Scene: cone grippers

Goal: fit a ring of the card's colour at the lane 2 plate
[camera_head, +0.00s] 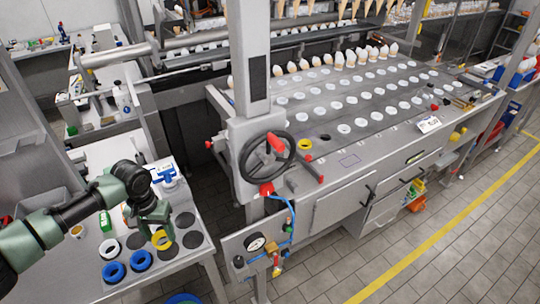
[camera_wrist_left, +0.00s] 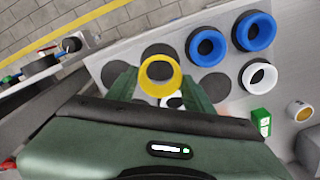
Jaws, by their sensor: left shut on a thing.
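My left gripper (camera_head: 156,232) is shut on a yellow ring (camera_head: 162,242) over the ring table at the lower left. In the left wrist view the yellow ring (camera_wrist_left: 160,89) sits between the two green fingers (camera_wrist_left: 160,86). I cannot tell how far it is above the table. Another yellow ring (camera_head: 304,145) is at the near left of the machine's plate deck (camera_head: 330,118). A small white card-like panel (camera_head: 429,124) stands at the deck's right front; its marking is too small to read. My right gripper is not in view.
Two blue rings (camera_head: 114,272) and a white ring (camera_head: 109,249) lie left of my gripper, beside dark round spots (camera_head: 192,240). A green box (camera_head: 105,221) stands behind them. A column with a black handwheel (camera_head: 267,158) stands between the ring table and the deck.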

